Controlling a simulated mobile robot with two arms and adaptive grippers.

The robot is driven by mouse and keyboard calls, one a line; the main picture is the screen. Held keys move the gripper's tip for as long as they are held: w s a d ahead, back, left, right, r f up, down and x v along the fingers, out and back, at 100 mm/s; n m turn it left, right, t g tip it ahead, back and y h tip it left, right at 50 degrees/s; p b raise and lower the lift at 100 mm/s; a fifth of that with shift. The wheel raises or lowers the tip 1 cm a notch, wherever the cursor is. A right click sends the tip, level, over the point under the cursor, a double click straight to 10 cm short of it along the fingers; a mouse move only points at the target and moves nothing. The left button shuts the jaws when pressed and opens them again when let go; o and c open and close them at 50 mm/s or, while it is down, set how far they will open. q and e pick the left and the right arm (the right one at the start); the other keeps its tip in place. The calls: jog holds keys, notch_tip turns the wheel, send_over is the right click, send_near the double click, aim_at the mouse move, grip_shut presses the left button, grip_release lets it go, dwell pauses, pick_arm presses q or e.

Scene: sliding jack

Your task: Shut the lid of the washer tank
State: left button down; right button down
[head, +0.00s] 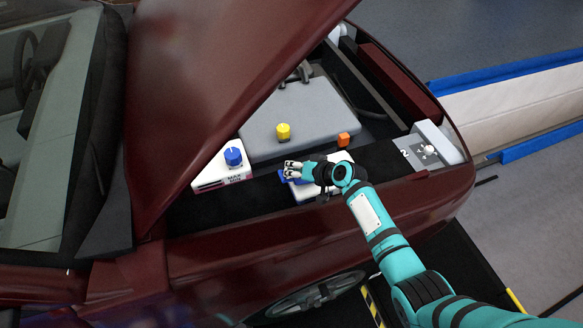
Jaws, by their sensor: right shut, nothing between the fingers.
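A white tank (308,193) sits in the front of the engine bay, mostly hidden behind my right gripper and wrist. A bit of blue (283,176), possibly its lid, shows beside the fingers; whether it is open or shut I cannot tell. My right gripper (289,170) is shut and empty, over the tank's left part; contact cannot be made out. To its left stands another white tank (210,178), marked MAX and MIN, with a round blue cap (233,156). The picture does not settle which is the washer tank. My left gripper is out of view.
The raised dark red hood (215,80) slopes over the bay's left side. A grey engine cover (310,115) with a yellow cap (283,131) lies behind. An orange block (343,140) is near my wrist. A grey unit with a white knob (428,150) sits at right.

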jog(key=shift+w+a+f, duration=0.15)
jog(key=shift+a+f, duration=0.05)
jog(key=shift+a, duration=0.1)
jog(key=f+b, duration=0.2)
jog(key=a+b, duration=0.1)
jog(key=shift+s+a+f, duration=0.1)
jog(key=shift+s+f, duration=0.15)
jog(key=shift+f, duration=0.15)
jog(key=shift+a+r, duration=0.1)
jog(key=shift+r, duration=0.2)
jog(key=shift+r+p, duration=0.75)
